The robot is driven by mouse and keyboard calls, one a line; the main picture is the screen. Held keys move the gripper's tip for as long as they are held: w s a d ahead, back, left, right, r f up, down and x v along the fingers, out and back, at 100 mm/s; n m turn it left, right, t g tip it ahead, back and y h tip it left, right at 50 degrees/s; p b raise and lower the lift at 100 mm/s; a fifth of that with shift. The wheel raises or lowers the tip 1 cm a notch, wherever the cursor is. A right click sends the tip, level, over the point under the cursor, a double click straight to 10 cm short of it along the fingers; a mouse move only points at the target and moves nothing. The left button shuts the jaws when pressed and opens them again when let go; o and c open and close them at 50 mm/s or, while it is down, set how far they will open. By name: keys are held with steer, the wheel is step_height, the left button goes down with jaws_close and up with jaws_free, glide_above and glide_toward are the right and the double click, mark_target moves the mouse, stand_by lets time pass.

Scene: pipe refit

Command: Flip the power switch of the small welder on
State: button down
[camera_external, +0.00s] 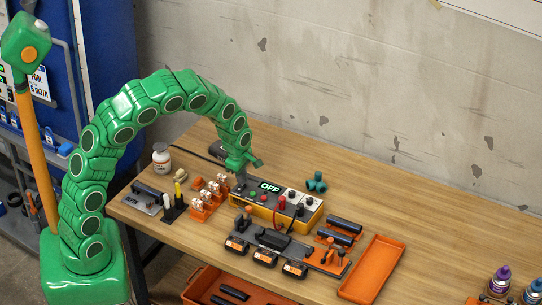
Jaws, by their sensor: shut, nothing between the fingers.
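The small welder (262,213) is a yellow and dark box with a grey top on the wooden bench. Its display (269,187) reads OFF. Which of these is the power switch is too small to tell. My gripper (254,164) is shut and empty. It is just above the back left end of the welder, close to the display. I cannot tell whether it touches the welder.
Orange racks with small fittings (209,195) stand left of the welder. A black-and-orange fixture (272,240) lies in front. An empty orange tray (373,268) lies at right. A white bottle (161,156) stands at the back left. The bench's right back is clear.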

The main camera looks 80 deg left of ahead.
steer(key=shift+f, duration=0.35)
steer(key=shift+w+a+f, duration=0.1)
steer(key=shift+f, duration=0.15)
steer(key=shift+g, duration=0.3)
steer(key=shift+s+d, duration=0.6)
steer(key=shift+r, duration=0.3)
step_height(320, 180, up, 14)
steer(key=s+d, duration=0.1)
steer(key=shift+s+d+f, duration=0.15)
steer(key=shift+f, duration=0.05)
stand_by(0.5)
